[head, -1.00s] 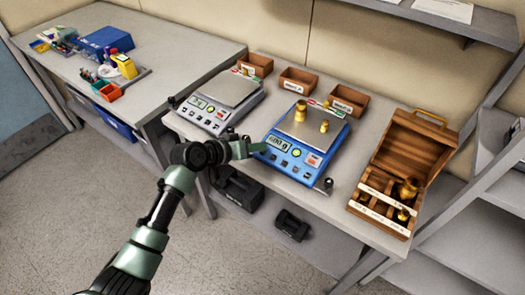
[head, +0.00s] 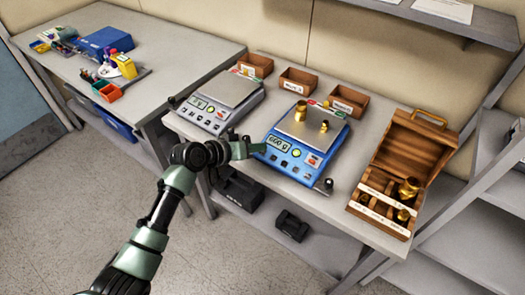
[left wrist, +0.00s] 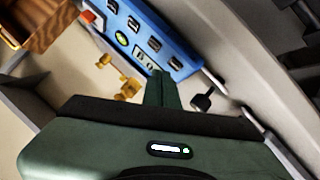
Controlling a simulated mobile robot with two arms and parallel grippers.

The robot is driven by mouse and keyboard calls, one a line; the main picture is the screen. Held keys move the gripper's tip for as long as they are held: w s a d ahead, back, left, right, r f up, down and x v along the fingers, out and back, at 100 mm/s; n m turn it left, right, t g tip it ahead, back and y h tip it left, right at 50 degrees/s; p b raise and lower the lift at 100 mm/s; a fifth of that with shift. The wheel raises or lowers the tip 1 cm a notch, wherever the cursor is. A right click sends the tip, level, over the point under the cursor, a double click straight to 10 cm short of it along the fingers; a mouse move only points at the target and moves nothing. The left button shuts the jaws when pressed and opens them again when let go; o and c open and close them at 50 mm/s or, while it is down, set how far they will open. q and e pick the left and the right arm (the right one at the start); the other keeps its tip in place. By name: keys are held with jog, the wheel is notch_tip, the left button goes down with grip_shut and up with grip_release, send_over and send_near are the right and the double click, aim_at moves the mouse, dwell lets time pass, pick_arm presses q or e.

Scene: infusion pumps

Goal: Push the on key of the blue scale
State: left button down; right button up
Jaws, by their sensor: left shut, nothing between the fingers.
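The blue scale (head: 319,158) stands on the table with two brass weights (head: 300,111) on its steel plate (head: 312,128). Its lit display (head: 278,144) seems to read about 600 g. A yellow-green round key (head: 297,153) and several dark keys are on its blue front; I cannot read their labels. The front also shows in the left wrist view (left wrist: 165,32), with a round green key (left wrist: 122,38) there. My left gripper (head: 263,148) is shut and empty, its tips by the scale's front left corner. In the left wrist view the closed fingers (left wrist: 161,78) point toward the front panel; contact is unclear.
A grey scale (head: 222,103) stands to the left. Several small wooden boxes (head: 299,79) line the back. An open wooden weight case (head: 412,165) is at the right. Black cases (head: 292,226) lie on the shelf below. A second table (head: 160,50) is at left.

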pick_arm(q)
jog(key=shift+f, duration=0.1)
dwell(0.4)
jog(key=shift+w+d+f+b, duration=0.1)
jog(key=shift+f+b, duration=0.2)
jog(key=shift+f, duration=0.05)
jog(key=shift+f, duration=0.2)
dwell(0.4)
jog(key=shift+r, duration=0.1)
jog(key=shift+r+p, duration=0.55)
jog(key=shift+r, duration=0.1)
jog(key=r+p, duration=0.2)
jog(key=s+r+p, duration=0.1)
jog(key=p, duration=0.1)
jog(key=a+r+p, duration=0.1)
jog(key=r+p, duration=0.1)
jog(key=shift+s+r, duration=0.3)
